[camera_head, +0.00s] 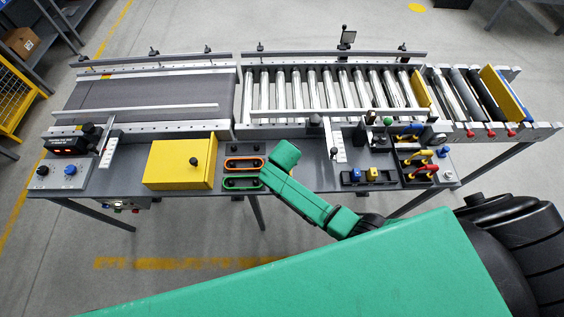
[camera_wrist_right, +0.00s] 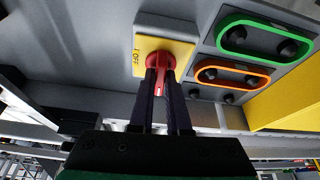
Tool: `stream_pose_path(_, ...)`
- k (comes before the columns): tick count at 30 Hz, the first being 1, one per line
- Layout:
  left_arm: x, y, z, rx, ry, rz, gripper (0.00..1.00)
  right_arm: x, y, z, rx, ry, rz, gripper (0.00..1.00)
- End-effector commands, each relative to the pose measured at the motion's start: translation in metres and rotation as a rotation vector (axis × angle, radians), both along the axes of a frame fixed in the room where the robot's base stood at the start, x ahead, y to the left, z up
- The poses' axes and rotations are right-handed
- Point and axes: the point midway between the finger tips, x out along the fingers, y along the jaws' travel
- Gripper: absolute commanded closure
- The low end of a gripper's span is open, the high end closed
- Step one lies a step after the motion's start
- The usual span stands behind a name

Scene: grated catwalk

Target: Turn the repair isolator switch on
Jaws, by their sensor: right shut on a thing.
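The isolator switch has a yellow plate (camera_wrist_right: 178,44) with a red handle (camera_wrist_right: 158,64) and is seen in the right wrist view. The word OFF is printed by the plate's left edge. My right gripper (camera_wrist_right: 160,88) is shut on the red handle, one dark finger on each side. A pale mark shows on the red part between the fingers. I cannot tell which setting the handle points to. In the head view my green right arm hides the switch and the gripper. My left gripper is in neither view.
Next to the switch are an orange-framed button pair (camera_wrist_right: 232,77) and a green-framed one (camera_wrist_right: 265,42). A yellow box (camera_head: 178,165) stands left of them on the grey bench. A roller conveyor (camera_head: 330,90) runs behind. Tools in a dark tray (camera_head: 418,165) lie at right.

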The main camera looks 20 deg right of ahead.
Motion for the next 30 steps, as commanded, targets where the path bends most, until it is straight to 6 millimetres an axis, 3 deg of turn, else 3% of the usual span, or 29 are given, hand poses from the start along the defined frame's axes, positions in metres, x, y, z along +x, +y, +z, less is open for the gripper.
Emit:
stream_pose_path(9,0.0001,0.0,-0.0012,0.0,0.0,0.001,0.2,0.0018,0.0009,0.0014,0.001,-0.005,-0.098,1.0)
stream_pose_path(23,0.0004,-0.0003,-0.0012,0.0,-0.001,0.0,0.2,0.0023,0.0005,0.002,0.0,-0.006,-0.11,1.0)
stream_pose_path(24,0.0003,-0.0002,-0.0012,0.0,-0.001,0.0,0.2,0.0023,0.0005,0.0021,0.0,-0.006,-0.109,0.7)
stream_pose_path(25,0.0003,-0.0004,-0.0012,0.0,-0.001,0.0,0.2,0.0022,0.0006,0.002,0.0,-0.006,-0.109,0.58)
stream_pose_path(30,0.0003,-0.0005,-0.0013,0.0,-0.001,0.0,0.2,0.0013,0.0005,0.0012,0.0,-0.003,-0.108,0.55)
